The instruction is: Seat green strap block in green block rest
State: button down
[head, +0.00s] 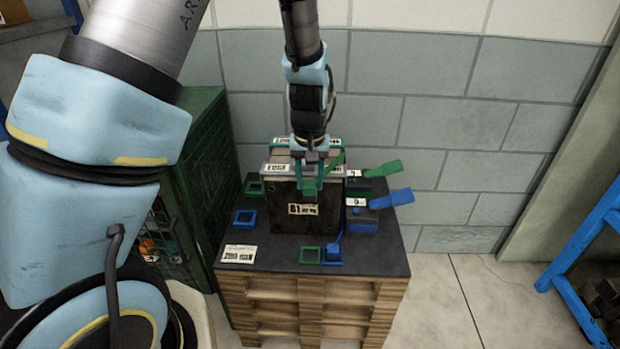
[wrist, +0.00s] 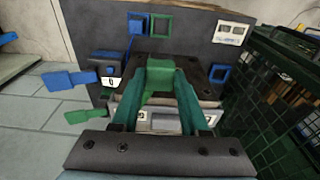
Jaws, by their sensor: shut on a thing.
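Two green square frames lie on the dark top: one at the front (head: 310,254), one at the back left (head: 255,187). The front one also shows in the wrist view (wrist: 161,25). Both look empty.
Blue square frames lie at the front (head: 332,261) and left (head: 244,217). A green lever (head: 382,169) and a blue lever (head: 390,198) stick out right. A white label (head: 238,254) lies front left. A green mesh cage (head: 203,180) stands left of the pallet stack (head: 312,304).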

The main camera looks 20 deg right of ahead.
jog(key=shift+f+b, duration=8.2)
jog(key=shift+f, duration=2.25)
jog(key=shift+r+p, duration=0.15)
jog(key=shift+p, duration=1.05)
jog(key=shift+f+b, duration=1)
jog(key=shift+f, duration=0.25)
jog(key=shift+c, duration=1.7)
grip_release()
